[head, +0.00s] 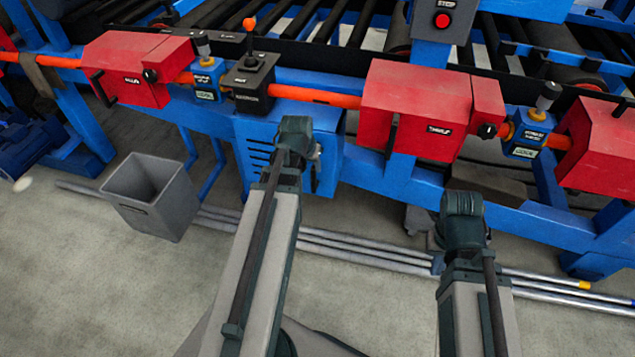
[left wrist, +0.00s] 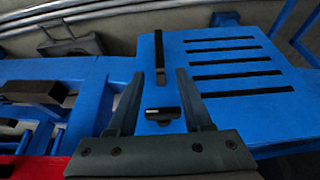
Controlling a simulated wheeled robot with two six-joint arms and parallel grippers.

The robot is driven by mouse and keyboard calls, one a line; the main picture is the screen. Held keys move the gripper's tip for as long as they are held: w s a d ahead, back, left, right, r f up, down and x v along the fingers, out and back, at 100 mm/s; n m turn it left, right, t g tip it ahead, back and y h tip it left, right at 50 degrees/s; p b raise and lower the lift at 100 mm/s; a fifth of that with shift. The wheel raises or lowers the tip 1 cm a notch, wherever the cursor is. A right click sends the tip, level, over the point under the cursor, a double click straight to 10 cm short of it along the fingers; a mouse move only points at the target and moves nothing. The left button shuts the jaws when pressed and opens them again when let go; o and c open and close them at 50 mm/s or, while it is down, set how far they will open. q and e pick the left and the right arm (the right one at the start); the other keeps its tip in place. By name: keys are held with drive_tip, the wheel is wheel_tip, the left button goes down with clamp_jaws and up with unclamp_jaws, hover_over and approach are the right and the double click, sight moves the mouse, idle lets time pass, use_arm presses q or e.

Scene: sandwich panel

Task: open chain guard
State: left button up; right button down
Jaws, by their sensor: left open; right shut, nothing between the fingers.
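In the left wrist view my left gripper (left wrist: 160,73) is open and empty, its two fingers pointing at a blue panel (left wrist: 222,45) with several black slots. A short black handle-like piece (left wrist: 162,113) and a longer black bar (left wrist: 158,50) lie between and just past the fingers. I cannot tell whether the fingers touch the panel. In the head view the slotted blue panel (head: 258,170) is under the conveyor frame, partly hidden by my left arm. Which part is the chain guard is not readable. My right arm shows, but its fingers are hidden.
Red boxes (head: 420,100) and (head: 125,65) sit along an orange rail (head: 315,97) above the panel. A grey bin (head: 150,195) stands on the floor at left. Metal pipes (head: 345,245) lie along the floor. A stop button box (head: 442,20) is at the top.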

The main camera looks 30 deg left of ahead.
sight(315, 180)
use_arm(q)
drive_tip(key=b+x, duration=1.2)
drive_tip(key=x, duration=0.2)
drive_tip(key=shift+b, duration=0.35)
drive_tip(key=shift+r, duration=0.1)
clamp_jaws()
idle(0.8)
